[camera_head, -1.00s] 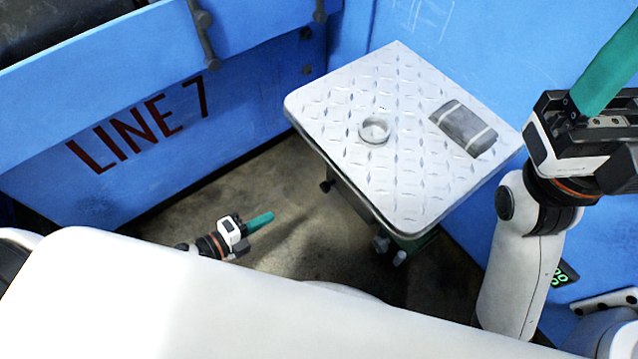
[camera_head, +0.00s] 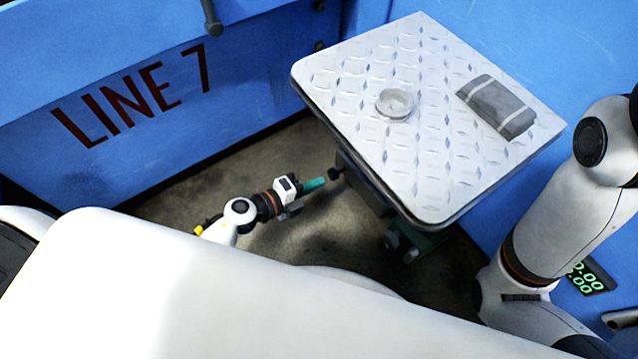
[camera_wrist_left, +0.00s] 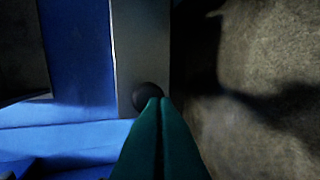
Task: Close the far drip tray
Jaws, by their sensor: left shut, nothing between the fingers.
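A dark grey tray front (camera_head: 364,186) shows under the left edge of the metal-topped stand, with a round black knob (camera_head: 334,173) on it. In the left wrist view the grey front (camera_wrist_left: 140,45) and the black knob (camera_wrist_left: 148,94) are straight ahead of the fingers. My left gripper (camera_head: 322,182) is shut and empty, with its green fingertips right beside the knob. In the wrist view the fingertips (camera_wrist_left: 159,101) overlap the knob; I cannot tell whether they touch it. My right gripper is out of view; only its arm shows at the right.
The diamond-plate top (camera_head: 440,175) overhangs the tray and carries a metal ring (camera_head: 395,103) and a grey cloth-like bundle (camera_head: 497,105). Blue walls (camera_head: 150,130) stand behind and at the right. The concrete floor left of the stand is clear.

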